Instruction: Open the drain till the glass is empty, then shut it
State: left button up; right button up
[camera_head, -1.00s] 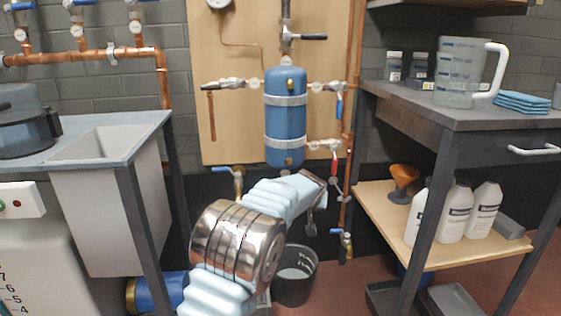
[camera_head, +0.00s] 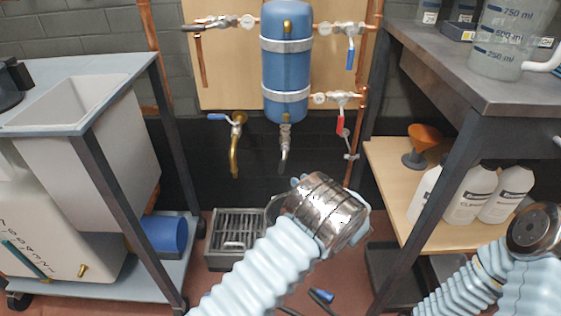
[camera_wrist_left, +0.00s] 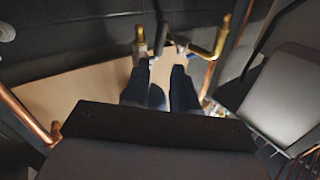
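The blue tank (camera_head: 286,62) hangs on the wooden board. Under it is a metal drain fitting (camera_head: 285,137) with a downward spout. I cannot tell the drain valve's setting, nor make out a sight glass or its level. My left arm (camera_head: 330,212) reaches in below the tank, its wrist hiding the gripper in the head view. In the left wrist view my left gripper (camera_wrist_left: 160,72) has its two fingers apart, with metal fittings and a dark rod near the tips. I see no firm hold. My right arm (camera_head: 533,232) is at lower right; its gripper is out of frame.
A brass tap (camera_head: 235,150) with a blue lever is left of the drain. Red-handled (camera_head: 341,115) and blue-handled (camera_head: 350,55) valves are on the right pipe. A sink (camera_head: 75,100) stands left, a shelf bench (camera_head: 480,90) right. A floor grate (camera_head: 238,232) lies below.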

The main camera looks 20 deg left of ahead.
aim_at(282, 172)
pick_arm(q)
jog(key=x, duration=1.1)
jog(key=shift+c, duration=0.2)
grip_shut()
